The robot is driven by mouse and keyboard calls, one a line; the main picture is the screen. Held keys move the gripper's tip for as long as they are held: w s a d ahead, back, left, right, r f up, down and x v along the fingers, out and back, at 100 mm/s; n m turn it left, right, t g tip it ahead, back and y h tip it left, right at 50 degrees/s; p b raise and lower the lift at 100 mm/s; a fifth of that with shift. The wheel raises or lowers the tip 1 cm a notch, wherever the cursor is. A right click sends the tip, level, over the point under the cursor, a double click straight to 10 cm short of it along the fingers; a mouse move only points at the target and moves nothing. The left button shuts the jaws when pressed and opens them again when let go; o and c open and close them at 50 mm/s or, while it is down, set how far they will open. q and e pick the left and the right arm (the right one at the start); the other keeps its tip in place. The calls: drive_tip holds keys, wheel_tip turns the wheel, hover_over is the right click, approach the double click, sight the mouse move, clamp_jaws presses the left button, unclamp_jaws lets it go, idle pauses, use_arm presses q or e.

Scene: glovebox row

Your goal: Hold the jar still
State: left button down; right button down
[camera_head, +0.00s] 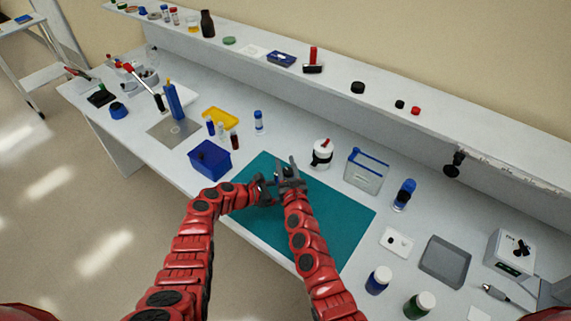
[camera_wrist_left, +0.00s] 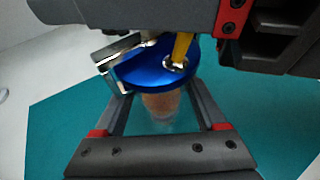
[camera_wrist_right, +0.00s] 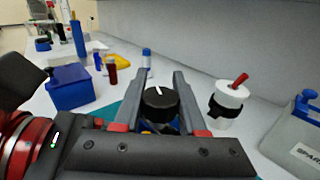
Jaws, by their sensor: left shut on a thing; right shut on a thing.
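The jar (camera_wrist_left: 162,104) is clear with brownish contents and a blue lid (camera_wrist_left: 140,72). It stands between the fingers of my left gripper (camera_wrist_left: 158,92), which is shut on it. A metal clip and a yellow stem (camera_wrist_left: 181,46) show at the lid. My right gripper (camera_wrist_right: 160,76) is just above, shut on a black knob (camera_wrist_right: 158,100) with a white mark. Blue and yellow parts show below the knob. In the head view both grippers, left (camera_head: 266,190) and right (camera_head: 289,172), meet over the teal mat (camera_head: 340,220) and mostly hide the jar.
A blue bin (camera_head: 210,160) stands left of the mat. A white jar with a black band (camera_head: 322,153) and a clear box with a blue rim (camera_head: 365,172) stand behind it. The mat's right part is clear.

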drive_tip(key=shift+d+f+m+h, duration=0.15)
drive_tip(key=shift+d+m+h, duration=0.1)
drive_tip(key=shift+m+h, duration=0.3)
drive_tip(key=m+h, duration=0.1)
drive_tip(key=h, duration=0.1)
drive_tip(key=m+h, duration=0.1)
drive_tip(key=h, duration=0.1)
drive_tip(key=shift+w+d, duration=0.1)
drive_tip(key=shift+d, duration=0.1)
drive_tip(key=shift+d+m+h, duration=0.25)
drive_tip(key=shift+m+h, duration=0.6)
drive_tip(key=shift+h, duration=0.4)
drive_tip(key=shift+c, duration=2.3)
unclamp_jaws()
drive_tip(key=v, duration=1.2)
drive_tip(key=shift+r, duration=0.2)
